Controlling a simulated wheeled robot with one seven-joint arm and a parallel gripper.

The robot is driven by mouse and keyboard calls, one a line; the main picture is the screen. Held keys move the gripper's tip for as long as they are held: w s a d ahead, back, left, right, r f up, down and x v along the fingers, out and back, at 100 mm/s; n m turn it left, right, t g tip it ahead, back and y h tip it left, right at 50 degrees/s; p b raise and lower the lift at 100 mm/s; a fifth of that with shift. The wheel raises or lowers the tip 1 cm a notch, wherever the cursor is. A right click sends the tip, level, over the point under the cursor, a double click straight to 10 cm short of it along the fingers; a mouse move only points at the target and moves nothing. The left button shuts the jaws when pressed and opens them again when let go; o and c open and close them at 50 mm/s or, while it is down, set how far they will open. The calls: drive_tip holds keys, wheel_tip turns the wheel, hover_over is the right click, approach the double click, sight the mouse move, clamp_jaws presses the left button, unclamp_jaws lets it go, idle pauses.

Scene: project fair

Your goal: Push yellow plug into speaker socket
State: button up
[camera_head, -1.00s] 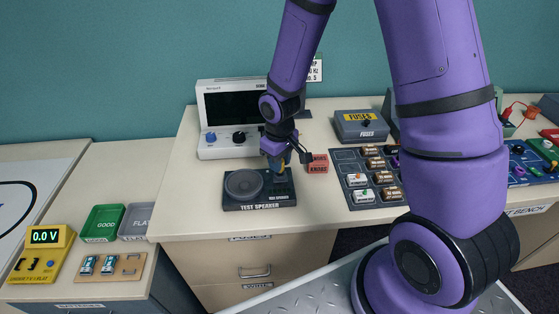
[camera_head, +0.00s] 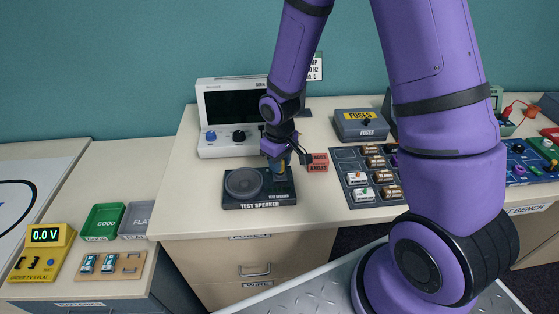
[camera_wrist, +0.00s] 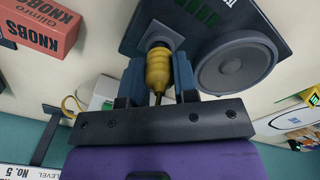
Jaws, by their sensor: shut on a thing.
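The black test speaker (camera_head: 232,203) lies on the bench with its round grey cone (camera_head: 243,182) on the left. In the wrist view its cone (camera_wrist: 236,66) is at the upper right. The yellow plug (camera_wrist: 158,70) stands between my gripper's two blue-grey fingers (camera_wrist: 158,82), which are shut on it. In the head view my gripper (camera_head: 279,165) is over the right part of the speaker and mostly hides the plug.
A red KNOBS box (camera_head: 318,163) stands close to the right of my gripper. A white instrument with a dark screen (camera_head: 235,105) stands behind the speaker. A dark panel of parts (camera_head: 347,155) and a FUSES box (camera_head: 361,126) are to the right. Bench in front of the speaker is clear.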

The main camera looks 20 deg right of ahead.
drive_tip(key=shift+f, duration=0.45)
idle(0.5)
drive_tip(key=o, duration=1.5)
drive_tip(key=shift+r, duration=3.95)
drive_tip(key=shift+r, duration=0.1)
